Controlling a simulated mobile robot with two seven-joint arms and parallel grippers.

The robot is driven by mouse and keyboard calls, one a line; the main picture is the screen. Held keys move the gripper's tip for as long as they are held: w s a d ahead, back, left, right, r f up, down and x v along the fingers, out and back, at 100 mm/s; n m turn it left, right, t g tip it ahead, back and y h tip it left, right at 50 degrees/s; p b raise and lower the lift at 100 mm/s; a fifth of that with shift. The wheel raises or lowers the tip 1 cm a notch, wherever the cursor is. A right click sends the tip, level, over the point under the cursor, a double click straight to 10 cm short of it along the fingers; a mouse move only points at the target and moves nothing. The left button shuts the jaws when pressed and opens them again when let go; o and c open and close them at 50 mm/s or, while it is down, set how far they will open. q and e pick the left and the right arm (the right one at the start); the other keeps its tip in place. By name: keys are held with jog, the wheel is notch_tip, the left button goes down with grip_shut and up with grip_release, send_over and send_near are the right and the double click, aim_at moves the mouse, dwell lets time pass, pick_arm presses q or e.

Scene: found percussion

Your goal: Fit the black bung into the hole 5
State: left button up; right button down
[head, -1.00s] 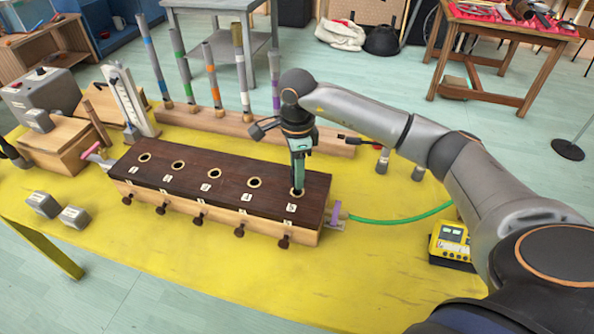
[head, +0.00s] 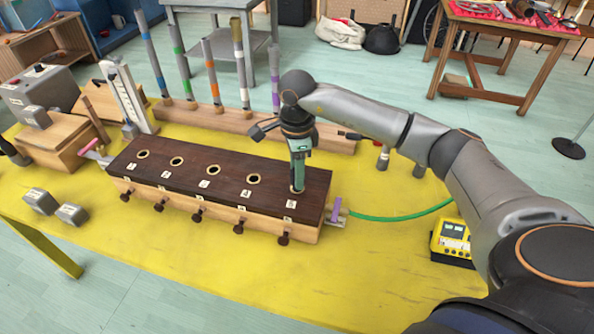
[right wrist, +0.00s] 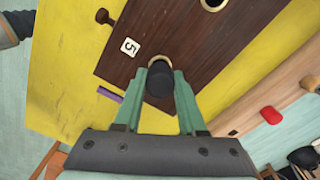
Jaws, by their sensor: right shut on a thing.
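The dark wooden box top (head: 228,179) has a row of brass-ringed holes with number tags. Hole 5 (head: 297,188) is at its right end, and its pale ring (right wrist: 160,61) shows in the right wrist view beside the "5" tag (right wrist: 130,47). My right gripper (head: 298,183) points down at hole 5. Its green fingers are shut on the black bung (right wrist: 159,82), which covers most of the hole in the right wrist view. I cannot tell how far the bung is in. In the head view the fingers hide it. My left gripper is not in view.
The box stands on a yellow table (head: 210,275). Behind it is a wooden rail (head: 215,118) with upright banded tubes. A green hose (head: 400,216) runs from the box's right end near a yellow meter (head: 452,240). Two grey blocks (head: 56,208) lie at the left. The other holes are open.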

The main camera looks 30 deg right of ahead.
jog(key=shift+f+b, duration=0.8)
jog(key=shift+f, duration=0.25)
jog(key=shift+c, duration=2)
grip_release()
notch_tip(320, 180, up, 13)
jog(key=shift+f, duration=0.2)
